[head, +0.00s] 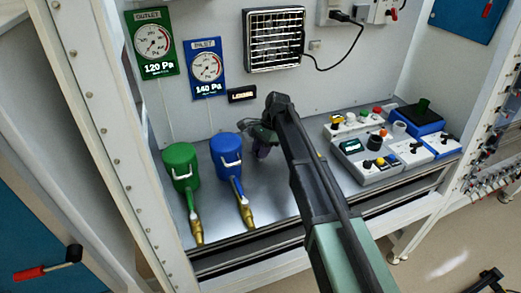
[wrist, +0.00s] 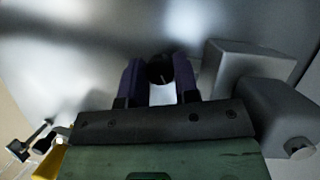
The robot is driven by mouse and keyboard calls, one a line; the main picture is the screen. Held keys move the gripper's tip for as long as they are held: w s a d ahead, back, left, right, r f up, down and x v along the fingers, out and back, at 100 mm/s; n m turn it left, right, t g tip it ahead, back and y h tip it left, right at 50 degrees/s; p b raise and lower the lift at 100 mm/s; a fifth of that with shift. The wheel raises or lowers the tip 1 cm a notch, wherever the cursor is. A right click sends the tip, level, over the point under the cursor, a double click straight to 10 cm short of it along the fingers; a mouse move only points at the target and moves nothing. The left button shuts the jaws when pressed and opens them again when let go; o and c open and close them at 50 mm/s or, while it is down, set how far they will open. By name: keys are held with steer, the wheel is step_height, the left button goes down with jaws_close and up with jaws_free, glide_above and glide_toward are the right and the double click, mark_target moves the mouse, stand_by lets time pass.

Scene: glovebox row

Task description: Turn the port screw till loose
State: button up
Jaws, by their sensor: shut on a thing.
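My gripper (head: 263,147) is over the metal worktop, right of the blue canister, and partly hidden by my arm in the head view. In the wrist view its two purple fingers (wrist: 161,85) are shut on a small dark round piece, which looks like the port screw (wrist: 159,68). The screw sits between the fingertips, with its lower part in shadow. In the head view my arm and gripper hide it. How far it is turned cannot be told.
A green canister (head: 181,163) and a blue canister (head: 227,154) with brass-ended hoses stand left. Control boxes (head: 366,160) with buttons stand right. Gauges (head: 152,42) and a vent grille (head: 274,40) are on the back wall. A grey block (wrist: 250,62) is close right of the fingers.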

steer(key=o, duration=0.9)
steer(key=p+v, duration=1)
steer(key=shift+d+r, duration=0.1)
steer(key=shift+r, duration=0.3)
